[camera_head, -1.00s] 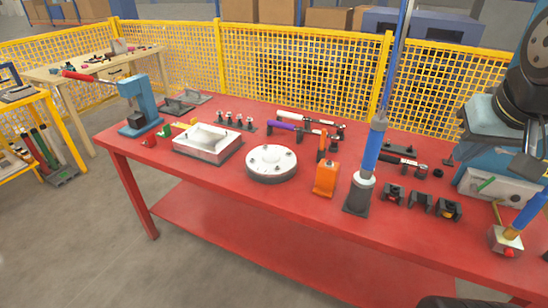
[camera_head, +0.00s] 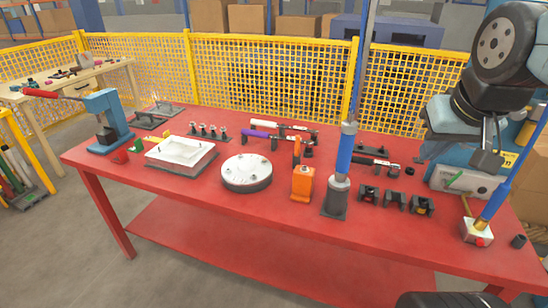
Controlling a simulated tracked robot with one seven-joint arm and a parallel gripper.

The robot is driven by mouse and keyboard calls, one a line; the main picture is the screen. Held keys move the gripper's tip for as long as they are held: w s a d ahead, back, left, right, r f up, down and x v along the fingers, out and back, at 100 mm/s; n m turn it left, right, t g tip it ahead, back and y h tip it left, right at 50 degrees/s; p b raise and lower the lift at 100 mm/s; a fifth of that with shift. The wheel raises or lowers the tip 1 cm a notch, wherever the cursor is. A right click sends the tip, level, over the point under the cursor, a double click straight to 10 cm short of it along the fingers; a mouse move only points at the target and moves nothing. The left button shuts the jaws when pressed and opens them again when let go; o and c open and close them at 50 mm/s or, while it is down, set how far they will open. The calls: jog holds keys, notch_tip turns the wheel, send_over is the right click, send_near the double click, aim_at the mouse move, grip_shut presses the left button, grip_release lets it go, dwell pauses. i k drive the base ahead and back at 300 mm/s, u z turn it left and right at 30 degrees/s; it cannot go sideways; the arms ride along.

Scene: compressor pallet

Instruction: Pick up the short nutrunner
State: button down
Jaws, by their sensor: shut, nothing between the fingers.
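Three slim tools lie on the red table (camera_head: 215,215). One is white and black (camera_head: 285,127), and one in front of it has a purple handle (camera_head: 262,135). A shorter-looking one, black with a white and red part (camera_head: 374,161), lies to the right behind the blue upright tool. I cannot tell for certain which is the short nutrunner; the shorter-looking one fits best. My gripper (camera_head: 484,168) hangs at the upper right, pointing down in front of a teal machine. It is shut and empty, and appears right of the tools and apart from them.
A blue upright tool (camera_head: 345,150) in a grey stand and an orange block (camera_head: 302,184) stand in front of the tools. Several black blocks (camera_head: 394,201) sit at the right. A white round part (camera_head: 246,172) and a white tray (camera_head: 182,151) are at left. A yellow fence runs behind.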

aim_at(339, 183)
jog(key=u, duration=2.15)
jog(key=k, duration=0.65)
jog(key=z, duration=0.4)
